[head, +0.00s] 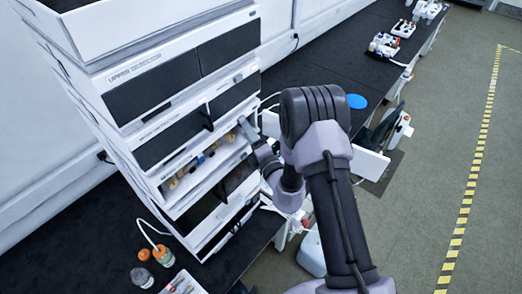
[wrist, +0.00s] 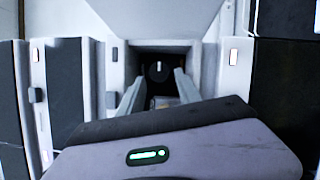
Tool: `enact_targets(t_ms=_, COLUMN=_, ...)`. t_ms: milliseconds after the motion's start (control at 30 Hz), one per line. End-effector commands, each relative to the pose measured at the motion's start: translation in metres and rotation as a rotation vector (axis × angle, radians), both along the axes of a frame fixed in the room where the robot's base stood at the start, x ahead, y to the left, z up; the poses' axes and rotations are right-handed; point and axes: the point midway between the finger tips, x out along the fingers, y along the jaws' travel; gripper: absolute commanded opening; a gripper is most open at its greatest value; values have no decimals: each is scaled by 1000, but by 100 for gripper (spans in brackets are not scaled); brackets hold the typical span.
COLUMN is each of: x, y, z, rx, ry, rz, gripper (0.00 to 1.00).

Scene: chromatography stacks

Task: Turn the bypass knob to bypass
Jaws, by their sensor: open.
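The chromatography stack (head: 150,85) stands on the bench at the left of the head view. In the wrist view a dark round knob (wrist: 159,71) with a white pointer mark sits in a dark recess. The mark looks upright in that view. I take this for the bypass knob; its label cannot be read. My gripper (wrist: 158,88) is open, its two grey fingers on either side of the line to the knob. The fingers appear short of the knob, with no clear contact. In the head view my gripper (head: 246,132) is at the stack's front, partly hidden by my arm.
Bottles with orange caps (head: 162,255) stand at the lower left by the stack. A blue disc (head: 357,101) lies on the dark bench (head: 325,65). An open white panel (head: 370,163) is right of my arm. Grey floor lies free to the right.

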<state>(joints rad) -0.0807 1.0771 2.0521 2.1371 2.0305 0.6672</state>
Motion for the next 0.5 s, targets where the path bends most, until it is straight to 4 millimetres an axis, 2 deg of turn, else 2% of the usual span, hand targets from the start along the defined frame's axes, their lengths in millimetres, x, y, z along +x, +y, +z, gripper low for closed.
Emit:
enact_targets(t_ms=300, x=-79, y=-35, z=-16, rx=2, ry=4, rz=-3, gripper=41)
enact_targets(t_ms=500, x=-122, y=-54, z=-18, rx=2, ry=4, rz=-4, gripper=41)
